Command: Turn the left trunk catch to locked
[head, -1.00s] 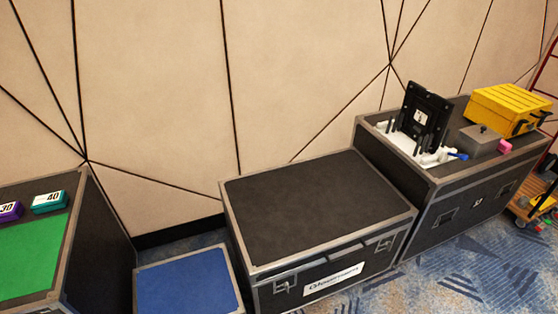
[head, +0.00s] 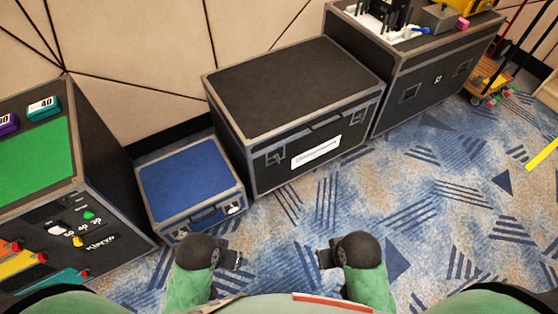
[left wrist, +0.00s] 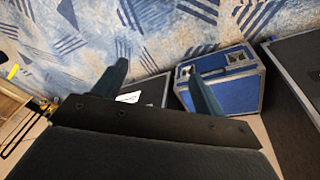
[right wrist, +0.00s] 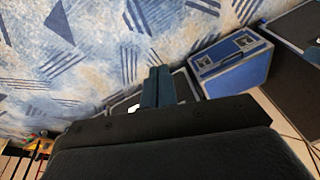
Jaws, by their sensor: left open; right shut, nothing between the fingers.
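The black trunk (head: 290,85) stands against the wall, lid closed, with a white label (head: 317,152) on its front. Its left catch (head: 275,156) is left of the label; its setting is too small to read. A right catch (head: 369,111) sits farther right. My left gripper (head: 238,260) is open and empty, in front of and apart from the trunk. My right gripper (head: 322,258) is shut and empty, also apart from it. The left wrist view shows the left gripper's spread fingers (left wrist: 160,85); the right wrist view shows the right fingers together (right wrist: 158,87).
A blue case (head: 188,181) stands left of the trunk, beside a dark case with a green top (head: 35,155). A taller case (head: 425,80) with gear on it is at the right. A loaded cart (head: 492,82) is farther right. The patterned carpet in front is clear.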

